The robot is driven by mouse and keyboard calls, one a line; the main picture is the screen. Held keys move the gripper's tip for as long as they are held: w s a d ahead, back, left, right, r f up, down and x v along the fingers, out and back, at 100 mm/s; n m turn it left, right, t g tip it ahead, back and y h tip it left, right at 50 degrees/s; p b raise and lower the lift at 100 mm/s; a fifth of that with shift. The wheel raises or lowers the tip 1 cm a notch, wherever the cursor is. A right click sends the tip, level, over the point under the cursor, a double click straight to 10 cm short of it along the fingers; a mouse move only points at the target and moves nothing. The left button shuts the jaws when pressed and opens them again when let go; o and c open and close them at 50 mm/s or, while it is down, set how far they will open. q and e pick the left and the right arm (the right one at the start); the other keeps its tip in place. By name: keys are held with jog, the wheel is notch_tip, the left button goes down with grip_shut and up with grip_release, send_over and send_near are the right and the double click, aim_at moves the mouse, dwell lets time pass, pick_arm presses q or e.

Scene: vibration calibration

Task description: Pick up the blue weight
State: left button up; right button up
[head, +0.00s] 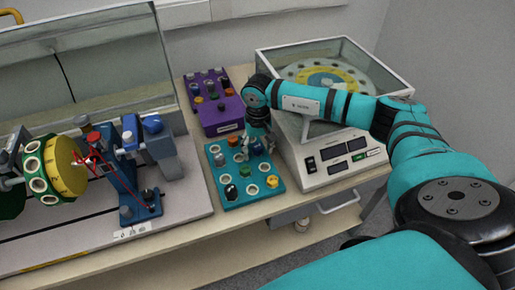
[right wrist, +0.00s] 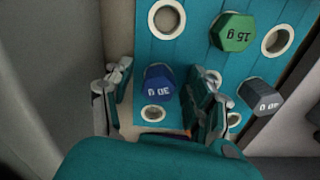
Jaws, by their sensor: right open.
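The blue weight (right wrist: 158,82), marked 30 g, sits in the teal weight tray (right wrist: 188,22) in the right wrist view. My right gripper (right wrist: 160,92) is open, with one finger on each side of the blue weight. A gap shows between the weight and the left finger; the right finger is closer, and I cannot tell whether it touches. In the head view my right gripper (head: 258,145) points down over the far right part of the tray (head: 227,201) and largely hides the blue weight. My left gripper is not in view.
A green 15 g weight (right wrist: 232,32) and a grey 40 g weight (right wrist: 262,94) stand close by in the tray.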

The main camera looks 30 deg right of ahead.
jog(key=c, duration=1)
jog(key=shift+r, duration=0.15)
